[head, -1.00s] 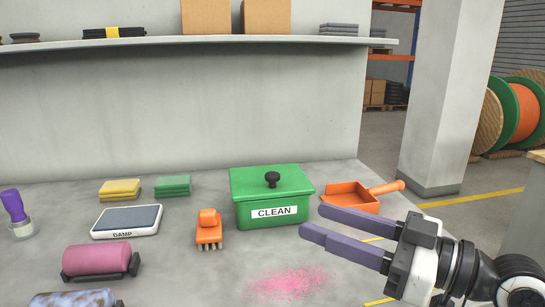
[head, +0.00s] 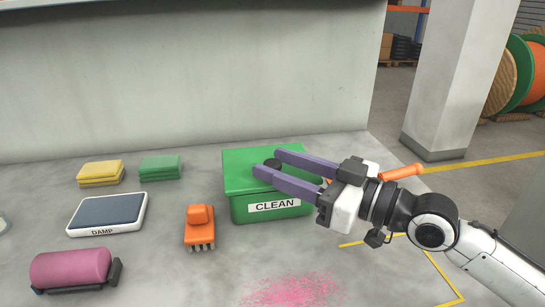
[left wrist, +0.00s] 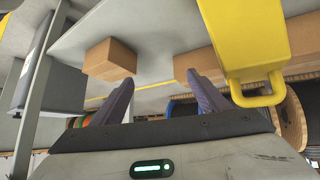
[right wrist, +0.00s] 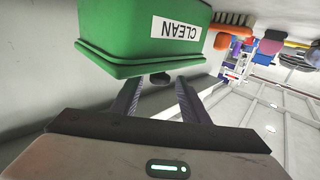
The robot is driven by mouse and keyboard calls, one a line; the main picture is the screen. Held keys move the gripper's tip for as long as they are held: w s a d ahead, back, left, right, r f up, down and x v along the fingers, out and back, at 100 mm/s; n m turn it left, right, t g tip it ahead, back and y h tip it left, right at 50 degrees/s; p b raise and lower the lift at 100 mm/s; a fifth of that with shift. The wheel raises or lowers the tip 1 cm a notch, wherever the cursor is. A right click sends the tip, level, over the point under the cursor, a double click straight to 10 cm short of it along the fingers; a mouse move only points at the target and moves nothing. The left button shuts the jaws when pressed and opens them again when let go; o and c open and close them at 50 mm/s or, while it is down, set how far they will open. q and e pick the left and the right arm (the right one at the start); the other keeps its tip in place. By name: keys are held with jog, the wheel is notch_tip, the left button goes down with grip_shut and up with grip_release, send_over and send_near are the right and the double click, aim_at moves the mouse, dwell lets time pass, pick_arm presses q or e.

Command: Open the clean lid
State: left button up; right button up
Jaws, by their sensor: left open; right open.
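The green CLEAN box (head: 262,207) stands on the grey table with its green lid (head: 247,162) on it. The lid's black knob (head: 273,163) is partly hidden by my right gripper (head: 265,162), whose purple fingers are open and reach over the lid around the knob. In the right wrist view the box (right wrist: 140,28) appears upside down, and the knob (right wrist: 160,78) shows between and just beyond the open fingertips (right wrist: 159,88). Contact with the knob cannot be told. My left gripper (left wrist: 158,90) is open and empty in the left wrist view, away from the box.
An orange brush (head: 199,226) stands left of the box, and a DAMP pad (head: 107,212) lies farther left. A pink roller (head: 70,268) is at front left. An orange dustpan handle (head: 403,172) shows behind my right arm.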

jog(key=shift+x, duration=1)
